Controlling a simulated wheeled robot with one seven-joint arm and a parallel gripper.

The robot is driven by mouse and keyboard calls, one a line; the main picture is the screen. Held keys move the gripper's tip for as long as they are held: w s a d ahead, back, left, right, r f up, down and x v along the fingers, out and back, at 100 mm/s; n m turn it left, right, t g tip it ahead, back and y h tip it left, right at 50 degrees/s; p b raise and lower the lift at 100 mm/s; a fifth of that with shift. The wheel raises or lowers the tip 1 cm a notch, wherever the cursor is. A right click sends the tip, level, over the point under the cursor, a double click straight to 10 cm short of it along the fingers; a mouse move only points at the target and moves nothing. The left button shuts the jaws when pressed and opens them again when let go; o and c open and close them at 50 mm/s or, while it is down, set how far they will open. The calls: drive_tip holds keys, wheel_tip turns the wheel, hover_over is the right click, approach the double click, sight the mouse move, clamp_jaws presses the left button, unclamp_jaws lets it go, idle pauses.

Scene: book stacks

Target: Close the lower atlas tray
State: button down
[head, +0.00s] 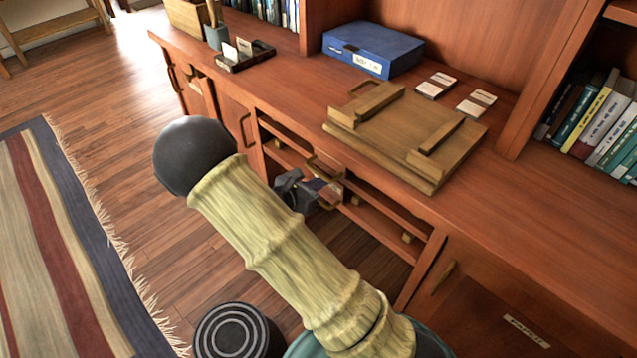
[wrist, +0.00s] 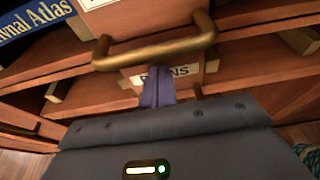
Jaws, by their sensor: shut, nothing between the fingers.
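In the wrist view the upper tray front, with a large brass handle (wrist: 155,52), fills the top. Below it is a lower wooden front with a white label (wrist: 188,73), partly covered by my fingers; its letters are only partly legible. A bit of brass shows beside the fingers, perhaps a lower handle. My gripper (wrist: 158,98) is shut and empty, its fingertips in front of the lower label; contact cannot be told. In the head view my gripper (head: 296,190) is at the open cabinet bay, just below a brass handle (head: 325,173). My arm hides part of the bay.
A blue atlas (wrist: 38,22) lies left of the trays in the wrist view. On the counter are a wooden board with rails (head: 395,130), a blue box (head: 373,48) and cards (head: 436,85). A dark round stool-like object (head: 237,335) is at the bottom.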

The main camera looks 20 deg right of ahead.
drive_tip(key=f+p+v, duration=0.1)
drive_tip(key=p+v, duration=0.2)
drive_tip(key=v, duration=1)
drive_tip(key=shift+s+a, duration=0.35)
drive_tip(key=shift+s, duration=0.05)
drive_tip(key=s+d+r+m+g+y, duration=0.5)
drive_tip(key=s+d+m+g+y, duration=0.45)
drive_tip(key=m, duration=0.75)
wheel_tip(320, 180, up, 34)
drive_tip(key=s+d+m+t+y+p, duration=0.1)
drive_tip(key=m+p, duration=0.6)
drive_tip(key=p, duration=2.2)
drive_tip(key=s+t+y, duration=0.1)
drive_tip(key=t+y, duration=0.1)
drive_tip(key=t, duration=0.1)
drive_tip(key=shift+s+d+f+p, duration=0.25)
drive_tip(key=shift+s+d+p, duration=0.05)
drive_tip(key=shift+s, duration=0.05)
drive_tip(key=shift+t, duration=0.25)
